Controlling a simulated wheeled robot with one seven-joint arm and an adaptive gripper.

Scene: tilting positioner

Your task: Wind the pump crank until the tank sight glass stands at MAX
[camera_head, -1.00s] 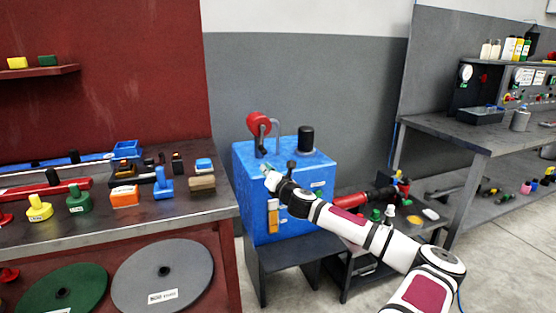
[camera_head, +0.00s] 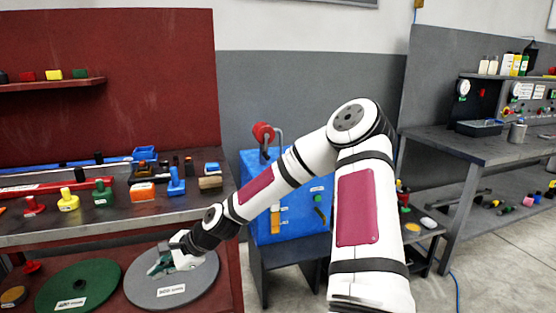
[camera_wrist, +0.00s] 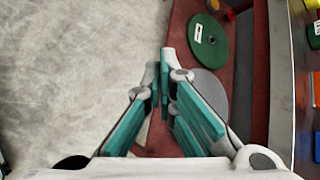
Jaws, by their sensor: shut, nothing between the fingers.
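The blue tank (camera_head: 252,185) stands on a dark stand in the middle of the head view, partly hidden by my arm. A red round part (camera_head: 263,132) stands on its top beside a grey bent pipe; I cannot tell for sure whether it is the crank. A narrow orange strip (camera_head: 275,222) on the tank's front looks like the sight glass; its level is too small to read. My gripper (camera_head: 158,267) is away from the tank, low at the left in front of a grey disc. In the wrist view my gripper (camera_wrist: 165,85) is shut and empty.
A grey workbench (camera_head: 480,150) stands at the right. Bare floor (camera_wrist: 70,80) shows in the wrist view.

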